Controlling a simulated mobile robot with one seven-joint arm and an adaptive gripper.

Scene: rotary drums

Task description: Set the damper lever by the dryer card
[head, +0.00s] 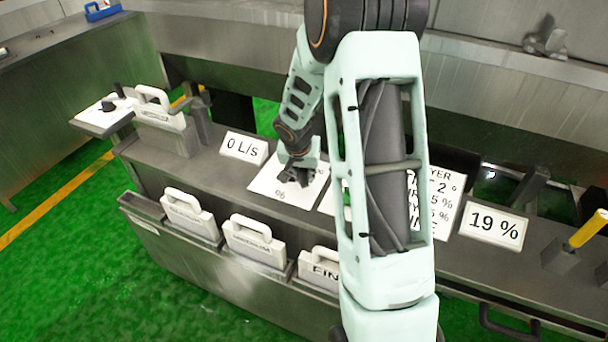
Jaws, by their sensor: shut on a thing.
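My gripper (293,178) points down over a white plate (262,184) on the steel bench, with a small percent mark at its front edge. It is shut on what looks like the damper lever on that plate; the fingers hide the lever, so its angle cannot be read. The dryer card (448,200) stands to the right, its left part hidden behind my arm. Its visible text ends in "YER", "2 °" and two lines ending in "5 %".
A "0 L/s" sign (244,147) stands left of the plate and a "19 %" sign (493,227) right of the card. White handled plates (257,240) sit in a front rack. A yellow-handled lever (588,229) is at far right. My arm crosses the middle of the bench.

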